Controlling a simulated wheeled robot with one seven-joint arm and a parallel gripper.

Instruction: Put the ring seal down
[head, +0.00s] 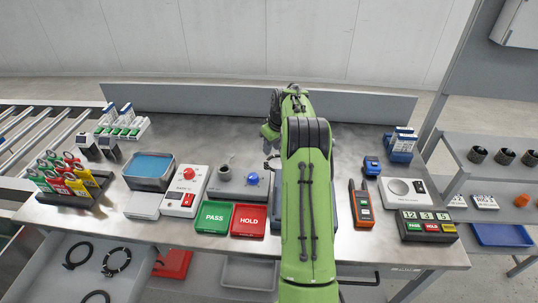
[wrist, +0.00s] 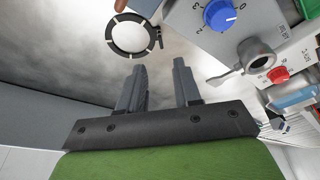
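A dark ring with pale marks and a small side tab (wrist: 131,55), likely the ring seal, lies on the grey metal bench beyond my fingertips in the wrist view. My gripper (wrist: 158,64) is open. Its two dark fingers stand apart with only bench surface between them, and they do not touch the ring. In the head view, my gripper's fingers cannot be made out clearly.
A station with a blue knob (wrist: 220,15) and grey pipe fitting stands right of the ring. Green PASS (head: 214,217) and red HOLD (head: 248,220) trays lie at the bench front. An orange meter (head: 361,207) lies right of my arm.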

